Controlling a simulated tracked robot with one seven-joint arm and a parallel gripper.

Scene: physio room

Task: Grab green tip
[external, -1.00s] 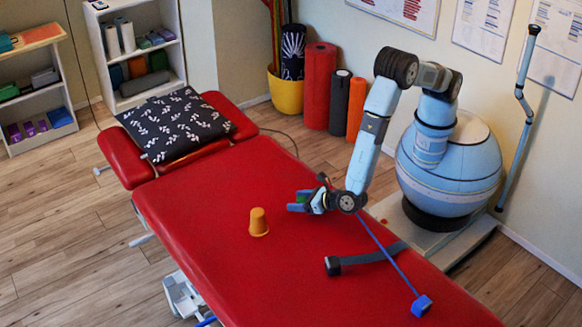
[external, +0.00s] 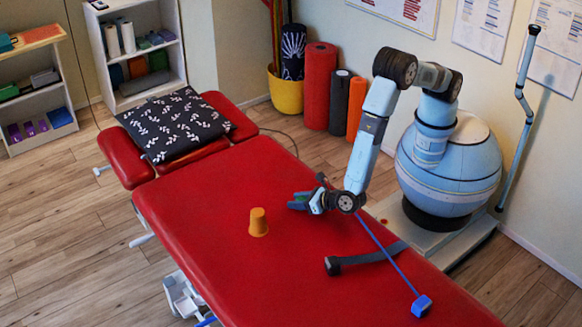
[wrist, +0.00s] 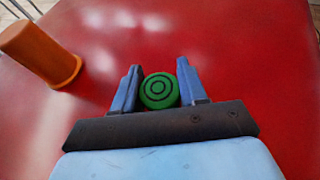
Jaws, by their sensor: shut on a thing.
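The green tip (wrist: 159,91) shows in the wrist view as a round green end with dark rings. It sits between the two blue fingers of my gripper (wrist: 158,78), which are shut on it. In the external view my gripper (external: 298,201) is low over the red table (external: 200,215), near its right edge. The green tip is mostly hidden by the fingers there, and I cannot tell whether it touches the table.
An orange cup (external: 258,222) stands upside down left of my gripper; it also shows in the wrist view (wrist: 40,54). A dark strap (external: 368,258) and a blue block (external: 421,306) with a thin blue line lie to the right. A patterned pillow (external: 176,122) lies at the far end.

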